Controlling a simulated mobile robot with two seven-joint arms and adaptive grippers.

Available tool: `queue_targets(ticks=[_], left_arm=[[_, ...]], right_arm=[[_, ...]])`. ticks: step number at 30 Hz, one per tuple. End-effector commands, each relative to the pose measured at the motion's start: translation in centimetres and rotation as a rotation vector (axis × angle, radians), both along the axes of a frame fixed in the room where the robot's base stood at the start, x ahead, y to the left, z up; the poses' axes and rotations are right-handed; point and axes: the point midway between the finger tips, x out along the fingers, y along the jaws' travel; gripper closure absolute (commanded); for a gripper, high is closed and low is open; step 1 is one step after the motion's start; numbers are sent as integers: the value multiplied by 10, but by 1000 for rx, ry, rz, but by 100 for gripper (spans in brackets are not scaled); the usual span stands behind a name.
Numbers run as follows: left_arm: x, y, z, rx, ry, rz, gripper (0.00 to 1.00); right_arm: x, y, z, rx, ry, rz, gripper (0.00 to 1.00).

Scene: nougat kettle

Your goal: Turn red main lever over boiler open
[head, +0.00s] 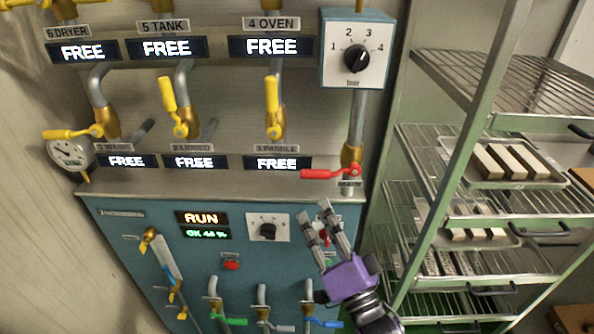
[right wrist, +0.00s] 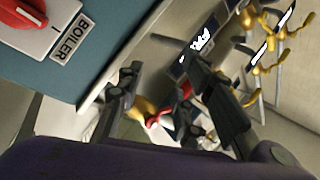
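The red main lever (head: 328,174) sits on a brass valve (head: 351,157) on the vertical pipe, above a small plate reading MAIN. Its handle points left, roughly horizontal, across the pipe. My right gripper (head: 314,211) is below the lever in the head view, fingers pointing up, apart and empty. In the right wrist view, red lever parts (right wrist: 156,118) and brass show beyond and between the spread fingers (right wrist: 163,72), partly hidden by them. No contact is visible. My left gripper is not in view.
A red knob (right wrist: 25,12) labelled BOILER is close to the gripper in the right wrist view. The blue panel (head: 150,240) has several coloured levers below. A numbered dial box (head: 357,50) is above the lever. A wire rack (head: 480,215) stands at the right.

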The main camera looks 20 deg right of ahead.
Motion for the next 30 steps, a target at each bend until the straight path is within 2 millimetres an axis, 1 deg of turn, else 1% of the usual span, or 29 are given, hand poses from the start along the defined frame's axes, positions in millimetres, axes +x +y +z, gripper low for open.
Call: queue_targets(ticks=[1, 4, 6, 10, 13, 16, 21, 24, 30], left_arm=[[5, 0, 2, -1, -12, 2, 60], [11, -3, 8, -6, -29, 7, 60], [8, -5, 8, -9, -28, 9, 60], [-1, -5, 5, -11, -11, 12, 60], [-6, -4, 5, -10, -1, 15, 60], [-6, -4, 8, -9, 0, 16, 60], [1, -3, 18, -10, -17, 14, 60], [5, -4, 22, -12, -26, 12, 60], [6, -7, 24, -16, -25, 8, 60]], right_arm=[[-3, -1, 15, 98, -48, 41, 66], [-13, -3, 36, 264, -107, 123, 66], [-17, -2, 44, 342, -130, 168, 66], [-18, -1, 49, 410, -136, 206, 66], [-10, 1, 56, 418, -137, 211, 66], [3, 3, 66, 417, -138, 210, 66], [27, 8, 80, 416, -138, 209, 66], [37, 10, 84, 415, -135, 208, 66], [46, 11, 88, 416, -132, 207, 66]])
